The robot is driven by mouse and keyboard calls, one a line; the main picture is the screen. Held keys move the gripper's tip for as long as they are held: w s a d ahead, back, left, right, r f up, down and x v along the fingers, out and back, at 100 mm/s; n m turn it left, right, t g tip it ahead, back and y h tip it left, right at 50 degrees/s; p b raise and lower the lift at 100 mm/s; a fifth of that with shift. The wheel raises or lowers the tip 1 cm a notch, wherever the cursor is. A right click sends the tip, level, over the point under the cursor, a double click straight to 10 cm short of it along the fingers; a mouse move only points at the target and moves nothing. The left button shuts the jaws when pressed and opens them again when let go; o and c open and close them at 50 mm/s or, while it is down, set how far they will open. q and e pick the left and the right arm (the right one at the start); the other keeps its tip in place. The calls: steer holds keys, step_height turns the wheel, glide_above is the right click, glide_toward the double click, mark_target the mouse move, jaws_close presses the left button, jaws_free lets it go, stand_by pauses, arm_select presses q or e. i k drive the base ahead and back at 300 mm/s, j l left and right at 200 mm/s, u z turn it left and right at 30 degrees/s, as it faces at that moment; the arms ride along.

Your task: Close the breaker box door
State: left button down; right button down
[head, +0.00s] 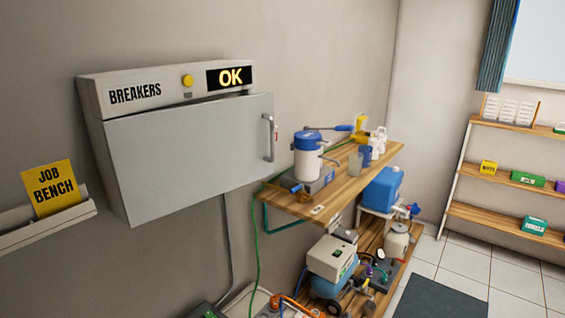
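The grey breaker box (135,92) hangs on the left wall, with a "BREAKERS" label, a yellow round button (187,81) and a display (230,77) reading "OK". Its flat grey door (190,150) covers the front of the box. The door's right edge reaches past the right end of the top panel, and a dark gap shows under that panel, so the door looks slightly ajar. The inside of the box is hidden. Neither gripper is in view.
A wooden wall shelf (290,205) with a white and blue canister (308,155) stands right of the box. Below it are a lower shelf with equipment and a green hose (257,240). A "JOB BENCH" card (52,188) is in a holder at left. Tiled floor lies at right.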

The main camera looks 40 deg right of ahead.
mark_target(165, 161)
steer(key=l+z, duration=0.2)
steer(key=i+l+z, duration=0.35)
steer(key=l, duration=0.45)
steer(key=i+l+u, duration=0.1)
steer(key=l+u, duration=0.15)
